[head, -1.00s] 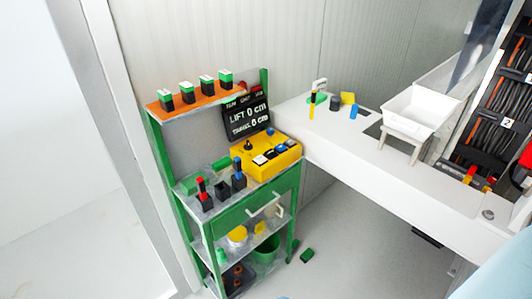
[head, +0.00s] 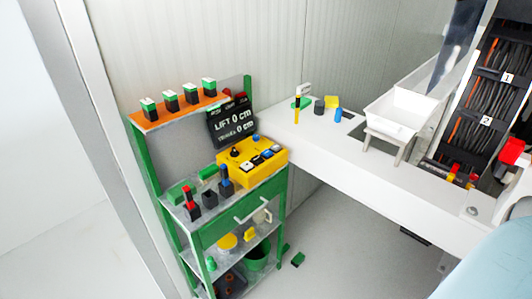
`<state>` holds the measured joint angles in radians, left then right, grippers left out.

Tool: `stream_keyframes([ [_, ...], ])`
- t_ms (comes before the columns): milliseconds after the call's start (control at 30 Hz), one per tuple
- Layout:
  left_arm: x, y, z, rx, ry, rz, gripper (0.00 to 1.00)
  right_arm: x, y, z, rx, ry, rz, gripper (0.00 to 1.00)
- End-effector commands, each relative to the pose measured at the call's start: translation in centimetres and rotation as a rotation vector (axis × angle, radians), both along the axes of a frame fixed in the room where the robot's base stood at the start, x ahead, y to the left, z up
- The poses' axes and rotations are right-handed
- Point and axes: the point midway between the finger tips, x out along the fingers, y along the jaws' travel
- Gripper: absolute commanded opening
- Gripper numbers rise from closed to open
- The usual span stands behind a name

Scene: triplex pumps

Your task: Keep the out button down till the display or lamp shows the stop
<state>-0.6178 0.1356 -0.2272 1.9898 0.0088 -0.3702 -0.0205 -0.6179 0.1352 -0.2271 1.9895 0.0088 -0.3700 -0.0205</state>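A yellow control box (head: 254,160) stands on the top of a green cart (head: 215,222). It carries a dark joystick knob and a row of buttons in white, black and blue; their labels are too small to read, so I cannot tell which is the out button. Behind it a black display (head: 231,126) reads "LIFT 0 cm" and a travel line that also seems to read 0 cm. Red lamp-like parts (head: 240,97) sit at the display's upper edge. Neither of my grippers is in view, and nothing is seen touching the box.
An orange shelf (head: 178,108) with several green-black blocks tops the cart. A white bench (head: 400,178) runs right, bearing a white tub (head: 403,107) and small coloured items. A green block (head: 298,259) lies on the floor. Open floor lies in front.

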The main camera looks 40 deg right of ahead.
Motion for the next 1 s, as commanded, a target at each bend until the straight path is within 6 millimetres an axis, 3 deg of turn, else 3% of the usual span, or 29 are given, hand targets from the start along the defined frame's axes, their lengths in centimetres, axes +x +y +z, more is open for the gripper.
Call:
stream_keyframes([
  [267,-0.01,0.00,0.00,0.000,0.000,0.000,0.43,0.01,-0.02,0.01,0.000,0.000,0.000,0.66],
  [500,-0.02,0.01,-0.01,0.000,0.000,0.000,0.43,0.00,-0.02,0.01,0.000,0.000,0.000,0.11],
  [567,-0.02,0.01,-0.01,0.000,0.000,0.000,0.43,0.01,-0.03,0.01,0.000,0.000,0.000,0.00],
  [1000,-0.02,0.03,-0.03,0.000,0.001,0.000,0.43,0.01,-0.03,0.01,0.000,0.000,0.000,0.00],
])
